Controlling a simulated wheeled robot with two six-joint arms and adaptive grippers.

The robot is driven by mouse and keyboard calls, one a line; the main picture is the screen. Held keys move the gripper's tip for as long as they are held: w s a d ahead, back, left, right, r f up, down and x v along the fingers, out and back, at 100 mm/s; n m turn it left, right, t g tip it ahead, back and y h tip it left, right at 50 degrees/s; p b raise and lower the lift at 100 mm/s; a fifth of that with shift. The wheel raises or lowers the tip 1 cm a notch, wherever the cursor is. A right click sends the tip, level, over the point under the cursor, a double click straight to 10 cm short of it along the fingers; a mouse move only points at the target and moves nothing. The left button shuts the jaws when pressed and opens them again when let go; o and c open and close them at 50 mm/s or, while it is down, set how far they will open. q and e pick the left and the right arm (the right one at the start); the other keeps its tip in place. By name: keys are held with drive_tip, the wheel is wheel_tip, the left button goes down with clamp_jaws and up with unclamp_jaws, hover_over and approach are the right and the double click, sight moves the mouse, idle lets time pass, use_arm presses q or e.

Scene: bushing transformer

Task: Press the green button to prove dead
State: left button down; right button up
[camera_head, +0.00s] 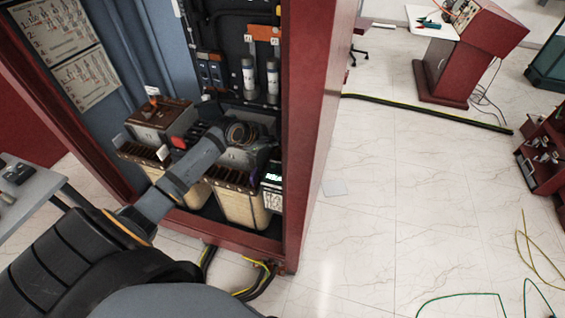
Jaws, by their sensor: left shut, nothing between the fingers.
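My left arm comes in from the lower left and reaches into the open red cabinet (307,120). My left gripper (262,156) is shut and empty, in front of the transformer's upper part. It is dark and small, so its fingertips are hard to make out. Just below it, at the cabinet's right side, is a small device with a green-lit display (273,178). I cannot make out a separate green button, nor whether the fingertips touch the device. My right gripper is not in view.
Two fuse-like cylinders (249,78) hang on the cabinet's back panel. A transformer block (160,122) stands left of my wrist. A grey table (30,190) is at the left. The tiled floor (380,220) on the right is largely clear, with cables lying on it.

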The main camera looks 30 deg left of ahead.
sight(272, 166)
use_arm(q)
wheel_tip(272, 166, down, 8)
drive_tip(key=b, duration=0.7)
drive_tip(key=shift+s+a+f, duration=0.1)
drive_tip(key=shift+f+b, duration=0.35)
drive_tip(key=shift+f, duration=0.05)
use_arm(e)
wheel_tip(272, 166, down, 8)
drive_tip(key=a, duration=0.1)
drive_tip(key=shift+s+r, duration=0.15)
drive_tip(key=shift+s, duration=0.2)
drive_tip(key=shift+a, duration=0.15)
use_arm(q)
drive_tip(key=shift+f, duration=0.35)
